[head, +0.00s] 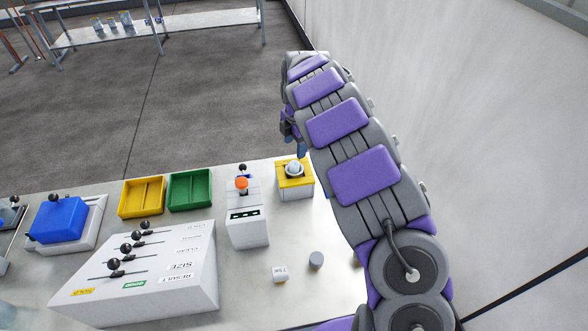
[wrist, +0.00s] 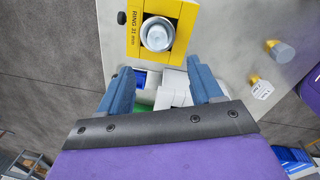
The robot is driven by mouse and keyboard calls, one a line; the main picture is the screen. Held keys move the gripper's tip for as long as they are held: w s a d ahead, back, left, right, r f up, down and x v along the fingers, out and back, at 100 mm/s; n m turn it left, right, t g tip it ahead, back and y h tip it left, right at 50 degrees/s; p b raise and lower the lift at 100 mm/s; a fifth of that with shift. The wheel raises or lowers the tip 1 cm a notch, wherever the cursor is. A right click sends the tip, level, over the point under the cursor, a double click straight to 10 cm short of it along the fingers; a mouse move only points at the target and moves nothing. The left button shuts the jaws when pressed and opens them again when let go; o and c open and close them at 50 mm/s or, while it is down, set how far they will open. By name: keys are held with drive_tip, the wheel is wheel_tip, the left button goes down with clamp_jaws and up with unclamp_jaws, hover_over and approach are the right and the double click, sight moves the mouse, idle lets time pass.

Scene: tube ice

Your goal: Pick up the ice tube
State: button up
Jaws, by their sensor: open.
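A pale, round, whitish piece that looks like the ice tube (wrist: 156,37) sits in the round opening of a yellow fixture (wrist: 133,42) labelled "RING 31 mm" in the wrist view. In the head view the whitish piece (head: 294,169) shows on top of the yellow-topped block (head: 296,182) at the table's far edge. My gripper (wrist: 160,66) is open, with two blue fingers apart and nothing between them. The ring fixture appears beyond the fingertips in the wrist view. In the head view my gripper (head: 292,132) is partly hidden by my arm, above and near the fixture.
A white device with an orange top (head: 241,184) stands just left of the fixture. Green (head: 189,191) and yellow (head: 142,197) trays, a blue box (head: 58,219) and a white lever panel (head: 140,280) are further left. A grey cylinder (head: 316,260) and white labelled piece (head: 279,274) stand nearer.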

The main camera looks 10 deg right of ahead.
sight(295, 163)
wheel_tip(295, 163, down, 3)
drive_tip(key=shift+f, duration=0.15)
drive_tip(key=shift+w+d+f+b, duration=0.1)
drive_tip(key=shift+w+f+b, duration=0.15)
drive_tip(key=shift+f, duration=0.8)
drive_tip(key=shift+w+a+f+b, duration=0.1)
drive_tip(key=shift+w+f+b, duration=0.15)
drive_tip(key=shift+f, duration=0.75)
drive_tip(key=shift+w+d+f+b, duration=0.15)
drive_tip(key=shift+f+b, duration=0.1)
drive_tip(key=shift+f, duration=0.8)
clamp_jaws()
drive_tip(key=shift+r, duration=0.15)
